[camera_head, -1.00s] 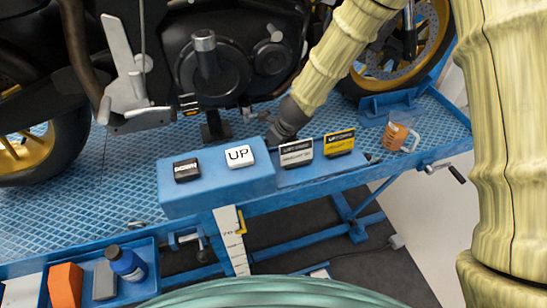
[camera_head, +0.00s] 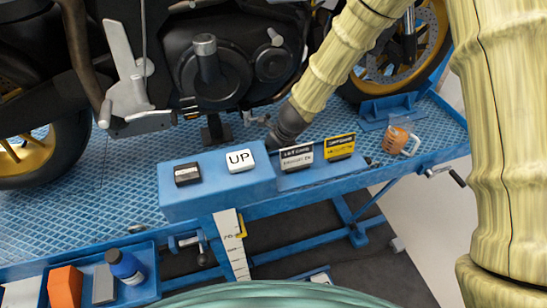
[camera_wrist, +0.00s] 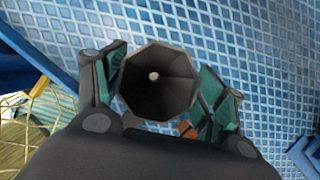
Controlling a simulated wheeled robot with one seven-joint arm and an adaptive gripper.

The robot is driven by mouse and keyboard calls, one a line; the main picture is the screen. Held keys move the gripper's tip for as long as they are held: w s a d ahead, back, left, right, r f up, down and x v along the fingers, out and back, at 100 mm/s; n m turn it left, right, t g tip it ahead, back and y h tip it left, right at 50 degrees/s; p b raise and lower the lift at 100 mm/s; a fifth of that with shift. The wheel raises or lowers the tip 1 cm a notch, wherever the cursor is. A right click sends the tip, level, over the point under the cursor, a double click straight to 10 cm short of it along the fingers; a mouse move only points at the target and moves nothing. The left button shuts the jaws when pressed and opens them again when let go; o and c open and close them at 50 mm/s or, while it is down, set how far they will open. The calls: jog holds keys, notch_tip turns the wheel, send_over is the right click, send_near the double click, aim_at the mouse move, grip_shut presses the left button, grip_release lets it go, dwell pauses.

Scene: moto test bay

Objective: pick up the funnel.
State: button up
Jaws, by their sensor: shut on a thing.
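The funnel (camera_wrist: 158,82) is a dark grey, many-sided cone with its wide mouth facing the wrist camera and a small pale hole at its centre. It sits between the two green-padded fingers of my gripper (camera_wrist: 161,76), which is shut on it. The blue tread-plate deck shows behind it; I cannot tell how far the funnel is above it. In the head view the dark wrist end of my arm reaches down behind the blue control box, and the fingers and funnel are hidden there.
The control box (camera_head: 215,200) carries dark and white buttons (camera_head: 240,160). Two small signs (camera_head: 339,147) and an orange item (camera_head: 396,139) stand to its right. A motorcycle (camera_head: 215,75) stands behind on the lift deck (camera_head: 110,190).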

jog(key=shift+r, duration=0.15)
notch_tip(320, 180, up, 3)
jog(key=p, duration=0.3)
jog(key=s+a+p, duration=0.2)
jog(key=s+a, duration=0.1)
jog(key=a, duration=0.5)
jog(key=s+a+p, duration=0.2)
jog(key=a, duration=0.7)
jog(key=shift+s+a+r+p, duration=0.1)
jog(key=shift+s+r+p, duration=0.05)
jog(key=shift+r+p, duration=1.05)
jog(key=shift+s+r+p, duration=0.15)
jog(key=shift+r+p, duration=0.8)
jog(key=shift+r, duration=0.45)
